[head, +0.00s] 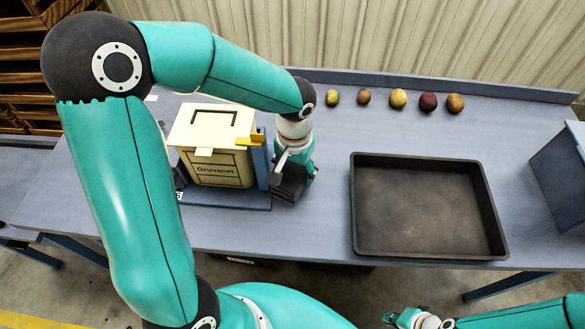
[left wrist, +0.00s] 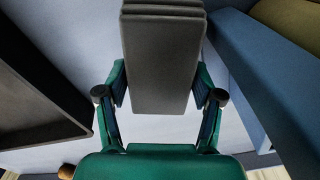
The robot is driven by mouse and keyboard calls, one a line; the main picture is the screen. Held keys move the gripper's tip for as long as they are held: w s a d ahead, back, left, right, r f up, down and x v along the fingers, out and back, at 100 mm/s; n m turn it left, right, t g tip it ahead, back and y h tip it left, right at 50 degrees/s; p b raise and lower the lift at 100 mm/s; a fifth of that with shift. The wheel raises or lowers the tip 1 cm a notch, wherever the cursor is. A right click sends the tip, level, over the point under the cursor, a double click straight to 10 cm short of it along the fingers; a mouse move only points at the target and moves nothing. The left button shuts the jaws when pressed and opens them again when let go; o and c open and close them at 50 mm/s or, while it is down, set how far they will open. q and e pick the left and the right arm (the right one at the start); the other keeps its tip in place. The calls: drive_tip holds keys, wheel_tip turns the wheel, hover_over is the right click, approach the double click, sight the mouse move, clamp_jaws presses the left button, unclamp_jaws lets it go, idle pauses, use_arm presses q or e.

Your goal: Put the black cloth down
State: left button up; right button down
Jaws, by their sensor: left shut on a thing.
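The black cloth (head: 287,188) is a dark folded stack held by my left gripper (head: 297,172), beside the right side of the cream box's blue stand. In the left wrist view the cloth (left wrist: 162,65) sits between the two fingers of my left gripper (left wrist: 160,105), which is shut on it. I cannot tell whether the cloth touches the table. My right gripper (head: 405,318) shows at the bottom edge of the head view, in front of the table; its fingers are too small to read.
A cream box (head: 218,172) labelled Gruvanet stands in a blue stand (head: 230,200) left of the cloth. An empty black tray (head: 357,212) lies right of it, with bare table (head: 325,190) between. A blue bin (head: 562,172) is at far right.

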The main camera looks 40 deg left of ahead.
sight(295, 170)
use_arm(q)
drive_tip(key=shift+f+b, duration=0.55)
drive_tip(key=o, duration=1.5)
drive_tip(key=shift+c, duration=0.2)
drive_tip(key=shift+r, duration=0.1)
drive_tip(key=shift+r+p, duration=0.55)
drive_tip(key=shift+p, duration=0.1)
drive_tip(key=shift+w+r, duration=0.1)
drive_tip(key=shift+r, duration=0.3)
wheel_tip(295, 170, up, 11)
drive_tip(key=shift+r+p, duration=0.2)
drive_tip(key=shift+p, duration=0.1)
